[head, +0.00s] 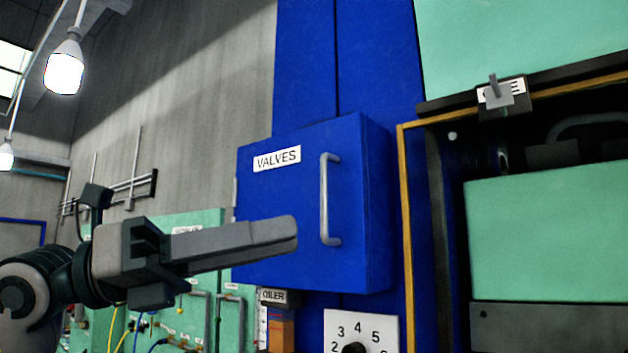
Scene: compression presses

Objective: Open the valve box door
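The blue valve box (375,205) is fixed to a blue column, and its door (285,190) carries a white "VALVES" label (277,158). The door looks shut. A grey vertical bar handle (328,200) stands near the door's right edge. My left gripper (292,234) reaches in from the left in front of the lower door, its fingertips a little left of the handle's lower end. It does not grip the handle. The fingers overlap from this angle, with no clear gap visible, so their opening cannot be told. My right gripper is out of view.
Below the box are an "OILER" label (273,295) and a white numbered dial plate (362,330). To the right is a press opening with a yellow-edged frame (405,230) and a green panel (545,235). Green cabinets with pipes (200,225) stand behind my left arm.

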